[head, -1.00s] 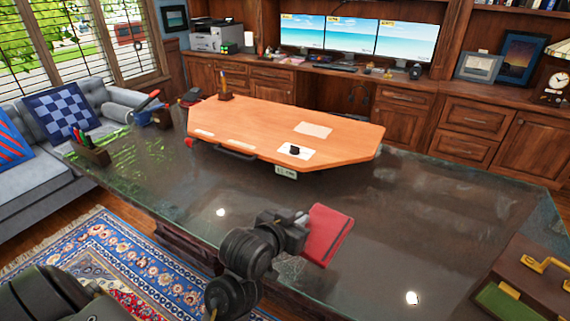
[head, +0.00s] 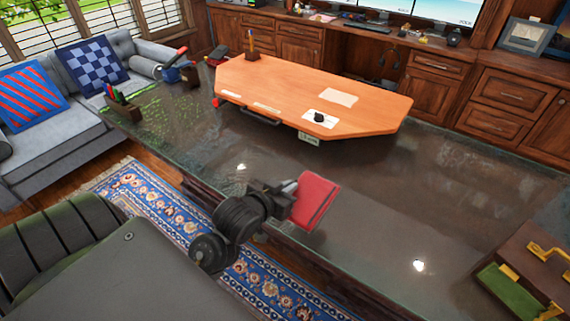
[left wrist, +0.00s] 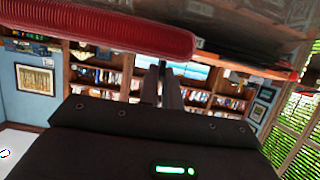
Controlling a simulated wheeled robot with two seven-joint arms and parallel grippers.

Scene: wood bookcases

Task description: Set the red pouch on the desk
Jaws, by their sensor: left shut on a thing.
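The red pouch (head: 315,200) is a flat red piece with a dark line near its right edge. My left gripper (head: 290,194) is shut on its left side and holds it over the near edge of the dark glossy desk (head: 400,215). I cannot tell from the head view whether the pouch touches the desk top. In the left wrist view the red pouch (left wrist: 100,25) spans the top left, at the tips of the left gripper (left wrist: 160,75). My right gripper is not in view.
A wooden board (head: 300,95) with small items lies on the far part of the desk. A brown case with gold handles (head: 530,270) stands at the right. A pen holder (head: 122,108) sits at the left end. The desk's middle right is clear.

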